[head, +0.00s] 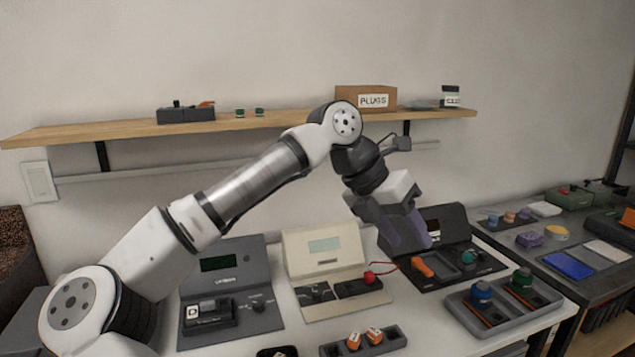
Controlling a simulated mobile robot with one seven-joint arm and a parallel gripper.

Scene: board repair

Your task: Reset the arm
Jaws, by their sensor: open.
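My arm reaches from the lower left up over the white bench and bends down at the middle of the head view. My gripper (408,238) hangs with its fingers pointing down, just in front of the dark instrument case (452,218) at the back right of the bench. The fingers stand apart and I see nothing between them. The fingertips overlap the case in this view, so I cannot tell whether they touch it.
A dark instrument (226,256) and a cream instrument (324,247) stand left of the gripper. A grey tray (505,316) holds blue and green knobbed parts. A small tray (364,345) holds orange parts. A wooden shelf (290,121) with a PLUGS box (366,97) runs above.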

